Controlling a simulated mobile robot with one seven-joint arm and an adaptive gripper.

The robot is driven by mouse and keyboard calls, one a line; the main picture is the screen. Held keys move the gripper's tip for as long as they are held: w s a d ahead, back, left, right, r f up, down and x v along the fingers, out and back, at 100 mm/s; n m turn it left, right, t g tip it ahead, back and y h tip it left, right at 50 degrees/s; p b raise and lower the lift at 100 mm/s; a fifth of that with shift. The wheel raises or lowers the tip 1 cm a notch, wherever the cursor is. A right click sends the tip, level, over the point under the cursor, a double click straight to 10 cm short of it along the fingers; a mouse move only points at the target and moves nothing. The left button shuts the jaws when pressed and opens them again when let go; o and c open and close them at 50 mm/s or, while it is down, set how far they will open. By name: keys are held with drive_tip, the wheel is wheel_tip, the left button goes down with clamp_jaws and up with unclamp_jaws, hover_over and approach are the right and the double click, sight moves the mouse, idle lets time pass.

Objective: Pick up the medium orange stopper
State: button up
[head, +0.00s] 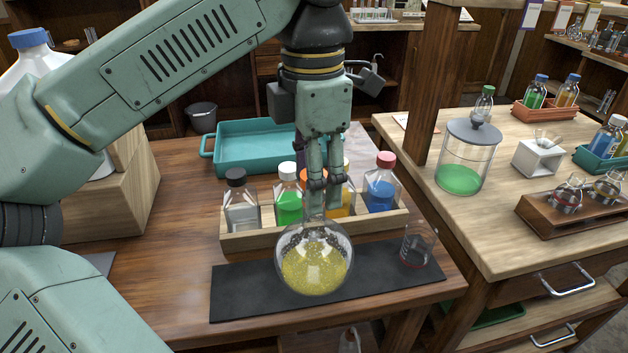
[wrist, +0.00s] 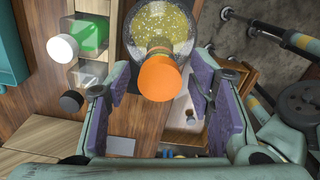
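The orange stopper (wrist: 160,78) sits in the neck of a round flask (head: 313,262) holding yellow liquid. In the wrist view the stopper is between my gripper's (wrist: 160,85) two purple-padded fingers, with a visible gap on each side. The gripper is open and holds nothing. In the head view my gripper (head: 324,185) points down over the flask neck. There the stopper (head: 308,176) is partly hidden behind a finger. The flask body (wrist: 163,25) also shows at the top of the wrist view.
A wooden rack (head: 240,241) of several capped bottles stands just behind the flask. A small beaker (head: 418,246) stands on the black mat (head: 240,292), right of the flask. A teal tray (head: 250,150) lies farther back. A wooden post (head: 434,90) rises at the right.

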drive_tip(key=c, duration=0.8)
drive_tip(key=shift+o, duration=0.2)
wheel_tip(320, 180, up, 10)
drive_tip(key=p, duration=0.3)
